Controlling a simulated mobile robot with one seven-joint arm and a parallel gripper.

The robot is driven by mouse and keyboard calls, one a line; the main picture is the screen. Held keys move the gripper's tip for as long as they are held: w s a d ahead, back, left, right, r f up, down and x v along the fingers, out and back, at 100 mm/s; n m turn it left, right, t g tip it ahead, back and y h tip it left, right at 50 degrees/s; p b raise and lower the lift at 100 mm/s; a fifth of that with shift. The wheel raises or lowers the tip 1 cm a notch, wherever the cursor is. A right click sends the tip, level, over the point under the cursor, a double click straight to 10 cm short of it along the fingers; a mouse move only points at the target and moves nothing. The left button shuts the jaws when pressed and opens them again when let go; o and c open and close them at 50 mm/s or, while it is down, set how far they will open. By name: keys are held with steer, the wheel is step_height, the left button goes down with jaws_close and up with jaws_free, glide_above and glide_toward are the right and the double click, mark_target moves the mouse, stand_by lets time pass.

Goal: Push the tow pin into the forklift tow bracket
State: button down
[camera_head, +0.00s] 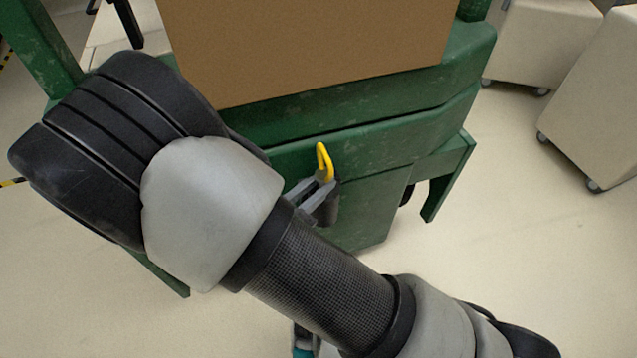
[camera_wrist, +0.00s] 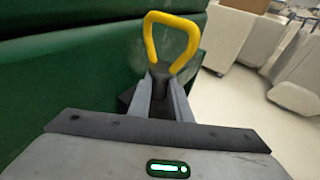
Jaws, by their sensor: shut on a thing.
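The tow pin shows as a yellow loop handle (camera_head: 320,153) standing up in front of the green forklift body. In the wrist view the yellow loop of the tow pin (camera_wrist: 150,42) rises above a dark neck between my fingertips. My gripper (camera_head: 323,181) is shut on the pin just below the loop; it also shows in the wrist view (camera_wrist: 161,82). A dark part that looks like the tow bracket (camera_head: 329,208) sits below the fingers against the green panel. The pin's lower end is hidden, so I cannot tell how deep it sits in the bracket.
The green forklift body (camera_head: 375,180) stands close behind my gripper and carries a large brown box (camera_head: 310,45). Pale covered carts (camera_head: 590,110) stand at the right. The pale floor (camera_head: 500,240) is clear at the right.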

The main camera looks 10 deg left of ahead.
steer(key=shift+f, duration=0.65)
steer(key=c, duration=1.6)
jaws_free()
steer(key=shift+o, duration=0.2)
steer(key=shift+f, duration=0.1)
steer(key=shift+s, duration=0.1)
steer(key=p+v, duration=0.3)
steer(key=v, duration=1.4)
steer(key=shift+s, duration=0.1)
